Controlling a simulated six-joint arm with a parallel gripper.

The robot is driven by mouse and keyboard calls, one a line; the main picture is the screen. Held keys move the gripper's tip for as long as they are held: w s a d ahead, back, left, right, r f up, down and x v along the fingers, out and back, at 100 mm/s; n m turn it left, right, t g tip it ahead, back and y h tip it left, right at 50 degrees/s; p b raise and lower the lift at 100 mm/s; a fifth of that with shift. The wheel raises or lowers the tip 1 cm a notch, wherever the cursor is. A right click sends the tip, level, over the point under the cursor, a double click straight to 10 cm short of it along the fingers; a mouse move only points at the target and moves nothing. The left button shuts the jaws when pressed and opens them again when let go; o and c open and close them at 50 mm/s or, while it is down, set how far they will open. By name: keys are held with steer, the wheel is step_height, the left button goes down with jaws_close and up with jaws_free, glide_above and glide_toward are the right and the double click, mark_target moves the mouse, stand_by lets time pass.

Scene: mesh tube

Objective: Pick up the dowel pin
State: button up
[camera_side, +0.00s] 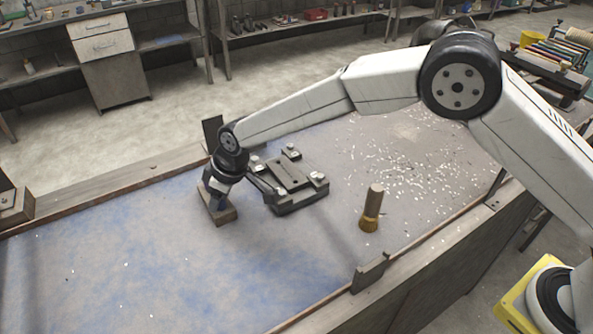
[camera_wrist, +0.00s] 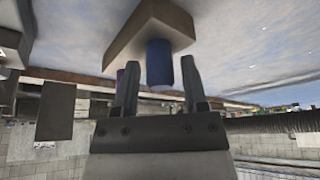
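In the wrist view a blue dowel pin (camera_wrist: 159,66) sticks out of a wooden block (camera_wrist: 145,32), with the scene upside down. My gripper (camera_wrist: 160,70) is open, with one finger on each side of the pin. A gap shows between the pin and each finger. A purple pin-like piece (camera_wrist: 121,80) shows partly behind the left finger. In the side view my gripper (camera_side: 213,196) is low over the wooden block (camera_side: 220,215) on the bench, and the pin is mostly hidden there.
A dark metal fixture (camera_side: 289,181) with bolts stands close to the right of the block. A wooden-handled brush (camera_side: 371,209) stands farther right. Pale chips (camera_side: 415,170) litter the bench's far right. Raised rails edge the bench.

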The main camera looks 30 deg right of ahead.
jaws_close()
steer(key=shift+r, duration=0.1)
steer(key=shift+r, duration=0.75)
steer(key=s+d+r, duration=0.6)
steer(key=s+r, duration=0.5)
steer(key=s, duration=0.1)
steer(key=shift+s+d+r, duration=0.2)
steer(key=shift+d, duration=0.1)
steer(key=shift+w, duration=0.1)
